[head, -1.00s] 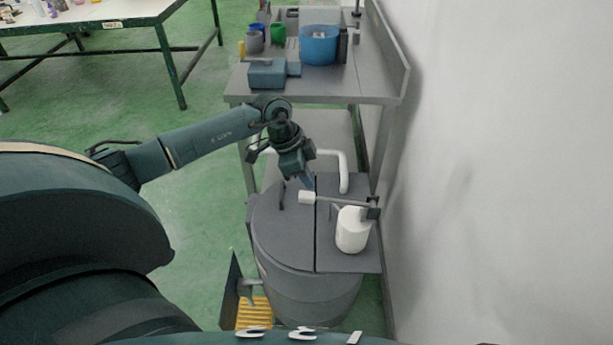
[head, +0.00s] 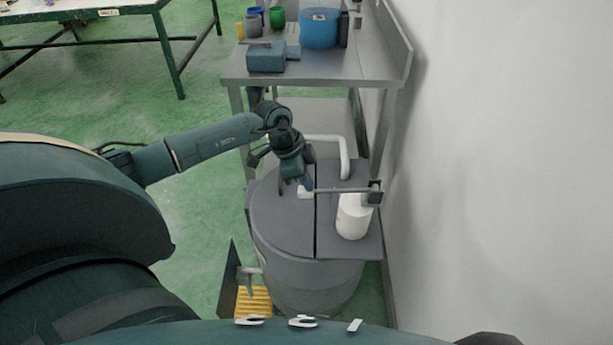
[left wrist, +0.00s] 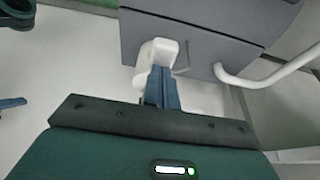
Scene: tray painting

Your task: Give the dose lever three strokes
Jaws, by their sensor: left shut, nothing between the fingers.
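My right gripper is not in view.
The lever sits over a grey drum lid (head: 280,220). A white bent pipe (head: 344,155) rises behind it. A grey bench (head: 340,72) with a blue tub (head: 319,28) stands further back. A wall (head: 500,170) closes off the right side.

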